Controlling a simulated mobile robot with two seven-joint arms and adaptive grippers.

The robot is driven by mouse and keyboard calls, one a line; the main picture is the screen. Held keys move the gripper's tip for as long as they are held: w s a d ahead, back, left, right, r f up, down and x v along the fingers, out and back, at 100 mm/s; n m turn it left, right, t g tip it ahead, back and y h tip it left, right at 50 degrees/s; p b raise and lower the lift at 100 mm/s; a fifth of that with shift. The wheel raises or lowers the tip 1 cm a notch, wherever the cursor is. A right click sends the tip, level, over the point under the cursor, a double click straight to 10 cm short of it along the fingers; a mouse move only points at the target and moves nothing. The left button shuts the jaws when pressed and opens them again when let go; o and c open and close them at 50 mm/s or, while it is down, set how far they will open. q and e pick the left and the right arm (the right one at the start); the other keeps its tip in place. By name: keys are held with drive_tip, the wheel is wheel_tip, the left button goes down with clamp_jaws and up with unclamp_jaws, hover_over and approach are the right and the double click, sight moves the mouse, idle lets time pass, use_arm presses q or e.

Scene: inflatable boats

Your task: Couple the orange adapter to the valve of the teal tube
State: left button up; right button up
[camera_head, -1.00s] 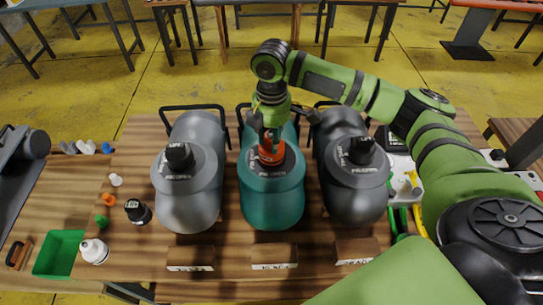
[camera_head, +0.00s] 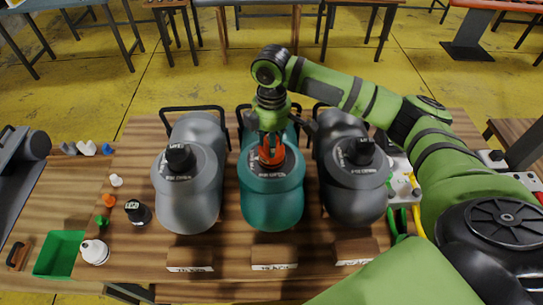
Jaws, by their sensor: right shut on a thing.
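The teal tube (camera_head: 272,205) lies in the middle of a row of three, between two grey ones. Its valve is at the upper part of its front end, largely hidden by the orange adapter and the fingers. The orange adapter (camera_head: 271,157) is at the valve, upright as far as I can tell. My right gripper (camera_head: 271,146) points down from above and is shut on the orange adapter. I cannot tell how far the adapter sits over the valve. My left gripper is not in view.
A grey tube (camera_head: 188,200) with a black-capped valve lies at left and a dark grey tube (camera_head: 352,195) at right, close on both sides. Small coloured adapters, bottles and a green tray (camera_head: 58,253) are on the left. Wooden label blocks (camera_head: 274,257) stand in front.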

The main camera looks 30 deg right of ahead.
drive_tip(key=shift+m, duration=0.7)
drive_tip(key=m, duration=0.3)
drive_tip(key=shift+f, duration=0.1)
drive_tip(key=shift+m, duration=0.6)
drive_tip(key=m, duration=0.4)
drive_tip(key=o, duration=1.2)
drive_tip(key=shift+o, duration=0.2)
